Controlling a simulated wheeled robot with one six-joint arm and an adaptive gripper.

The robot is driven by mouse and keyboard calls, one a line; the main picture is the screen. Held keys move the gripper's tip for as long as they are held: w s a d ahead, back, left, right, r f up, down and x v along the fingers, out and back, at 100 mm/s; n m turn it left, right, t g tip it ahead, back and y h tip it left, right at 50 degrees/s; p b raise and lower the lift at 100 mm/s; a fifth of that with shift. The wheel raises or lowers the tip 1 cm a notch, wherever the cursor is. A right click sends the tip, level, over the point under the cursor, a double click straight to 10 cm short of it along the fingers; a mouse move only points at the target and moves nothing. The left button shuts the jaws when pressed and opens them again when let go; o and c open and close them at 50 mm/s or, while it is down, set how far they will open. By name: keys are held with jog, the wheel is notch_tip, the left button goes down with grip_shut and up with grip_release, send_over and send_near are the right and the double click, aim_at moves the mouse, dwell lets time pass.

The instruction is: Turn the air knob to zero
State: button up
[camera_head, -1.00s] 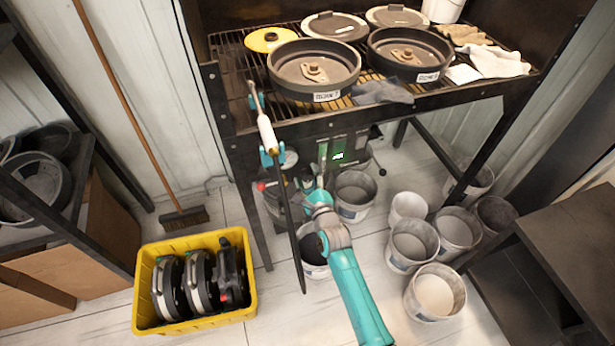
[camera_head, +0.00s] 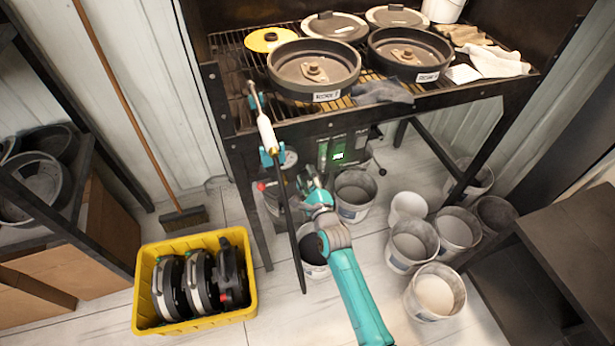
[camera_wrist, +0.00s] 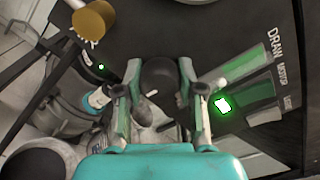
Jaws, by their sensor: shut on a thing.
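A dark round knob (camera_wrist: 158,76) with a short pale mark sits on the dark panel (camera_wrist: 205,25) in the wrist view. My gripper (camera_wrist: 157,82) is shut on this knob, with one finger on each side of it. No label on the knob can be read, so I cannot confirm from lettering that it is the air knob. In the head view my gripper (camera_head: 308,181) is low in front of the panel under the rack, and the knob cannot be made out there.
In the head view a wand (camera_head: 267,135) hangs by the rack (camera_head: 235,115). Several buckets (camera_head: 352,194) crowd the floor on the right. A yellow crate (camera_head: 245,308) stands on the left.

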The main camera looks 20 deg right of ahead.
jog(key=n, duration=0.9)
jog(key=shift+n, duration=0.4)
jog(key=n, duration=0.4)
jog(key=shift+n, duration=0.3)
jog(key=n, duration=0.5)
jog(key=shift+f, duration=0.1)
jog(key=n, duration=0.8)
jog(key=shift+n, duration=0.3)
jog(key=n, duration=0.4)
jog(key=shift+n, duration=2.3)
